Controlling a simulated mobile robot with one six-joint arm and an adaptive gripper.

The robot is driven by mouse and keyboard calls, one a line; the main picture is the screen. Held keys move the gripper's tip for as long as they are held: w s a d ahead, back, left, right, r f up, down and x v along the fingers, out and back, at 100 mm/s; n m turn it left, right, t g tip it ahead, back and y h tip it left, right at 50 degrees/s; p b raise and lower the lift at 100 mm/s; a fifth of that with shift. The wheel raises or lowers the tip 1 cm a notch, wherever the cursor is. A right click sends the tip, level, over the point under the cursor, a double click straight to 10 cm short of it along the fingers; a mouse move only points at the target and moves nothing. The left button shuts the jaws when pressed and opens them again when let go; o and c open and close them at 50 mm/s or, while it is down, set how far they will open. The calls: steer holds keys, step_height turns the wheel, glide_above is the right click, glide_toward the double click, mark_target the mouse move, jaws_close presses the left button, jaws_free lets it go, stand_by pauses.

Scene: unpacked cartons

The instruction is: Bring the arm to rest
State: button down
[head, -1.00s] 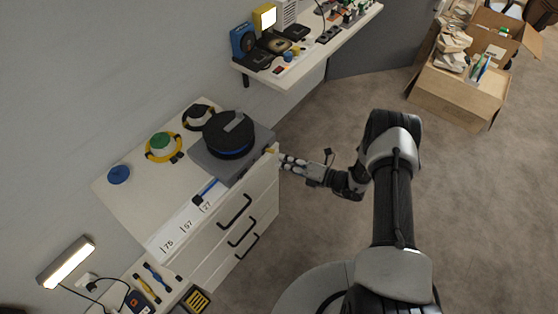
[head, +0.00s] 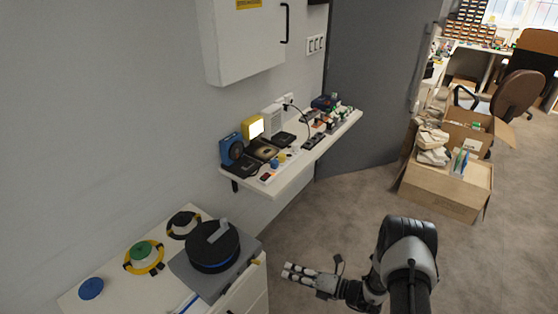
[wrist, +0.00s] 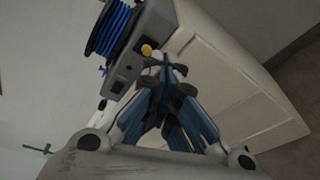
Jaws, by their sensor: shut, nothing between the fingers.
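My gripper (head: 287,271) is shut and empty. In the head view it points left, in the air just right of the white drawer cabinet (head: 85,301). A small gap shows between the fingertips and the cabinet's corner. In the wrist view my gripper's blue-and-grey fingers (wrist: 165,75) are drawn together at the middle, below a grey device with a yellow knob (wrist: 146,50) and a blue coil. My arm is bent, and its lower part runs out of the bottom of the head view.
On the cabinet stand the grey device with a black drum (head: 213,248), a green-topped yellow ring (head: 144,257) and a blue disc (head: 91,288). A cluttered wall shelf (head: 270,184) is beyond. Open cartons (head: 440,192) stand at the right. Carpet between is clear.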

steer(key=s+a+r+n+g+h, duration=0.2)
steer(key=s+r+n+g, duration=0.2)
steer(key=r+n, duration=0.7)
steer(key=s+a+r+n+g+h, duration=0.15)
steer(key=s+r+n+g, duration=0.45)
steer(key=r, duration=0.8)
steer(key=s+d+r+n+t+h, duration=0.3)
steer(key=s+d+r+n+h, duration=0.2)
steer(key=s+n, duration=0.4)
steer(key=s+d+r+n+t+h, duration=0.3)
steer(key=s+d+r+n+h, duration=0.2)
steer(key=s+r+n, duration=0.3)
steer(key=s+n+h, duration=0.1)
steer(key=n, duration=0.2)
steer(key=shift+s+d+r+t, duration=0.25)
steer(key=shift+s+d+t, duration=0.05)
steer(key=shift+t, duration=0.1)
